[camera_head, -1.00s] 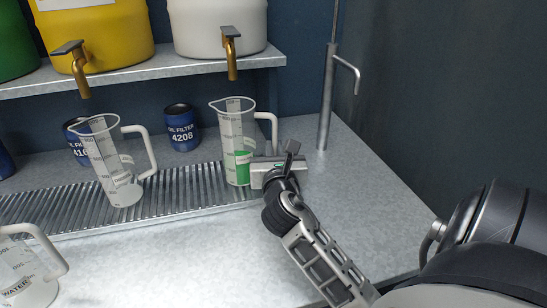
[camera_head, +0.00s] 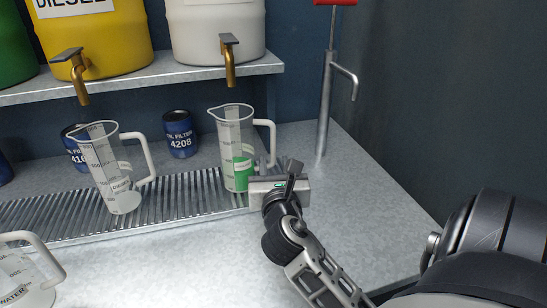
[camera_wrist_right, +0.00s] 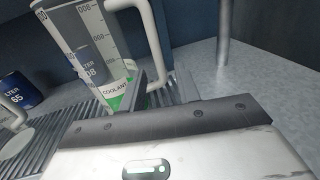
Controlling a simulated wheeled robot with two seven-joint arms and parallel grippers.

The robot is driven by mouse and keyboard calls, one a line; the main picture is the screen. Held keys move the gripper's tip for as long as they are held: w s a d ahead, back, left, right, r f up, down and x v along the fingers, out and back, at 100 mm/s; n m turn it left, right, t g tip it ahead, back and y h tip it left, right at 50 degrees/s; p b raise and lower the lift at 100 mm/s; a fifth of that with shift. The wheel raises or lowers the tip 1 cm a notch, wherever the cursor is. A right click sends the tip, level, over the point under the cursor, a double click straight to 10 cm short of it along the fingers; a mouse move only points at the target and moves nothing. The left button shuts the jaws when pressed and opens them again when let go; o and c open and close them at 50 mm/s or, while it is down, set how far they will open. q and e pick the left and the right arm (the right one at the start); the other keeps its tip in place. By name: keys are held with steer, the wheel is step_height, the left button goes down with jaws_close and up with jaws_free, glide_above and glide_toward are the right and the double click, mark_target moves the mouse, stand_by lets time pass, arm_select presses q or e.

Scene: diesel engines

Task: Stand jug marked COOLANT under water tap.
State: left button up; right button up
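The clear jug marked COOLANT (camera_head: 234,145), with a green patch and a white handle to the right, stands upright on the ribbed grating below the brass tap (camera_head: 229,62) of the white drum (camera_head: 218,28). The drum's label is cut off and unreadable. My right gripper (camera_head: 272,175) is close at the jug's handle side, low down. Its fingers look apart in the wrist view (camera_wrist_right: 160,90), with the handle's lower end near them; contact is unclear. My left gripper is out of view.
A jug marked DIESEL (camera_head: 110,165) stands below the tap of the yellow drum (camera_head: 100,40). A jug marked WATER (camera_head: 22,275) is at lower left. Blue oil filters (camera_head: 179,135) stand behind. A metal post (camera_head: 325,105) rises at right.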

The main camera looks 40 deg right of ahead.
steer(key=v, duration=0.7)
steer(key=shift+s+a+b, duration=0.25)
steer(key=shift+s+b, duration=0.05)
steer(key=shift+b, duration=0.1)
steer(key=shift+s, duration=0.1)
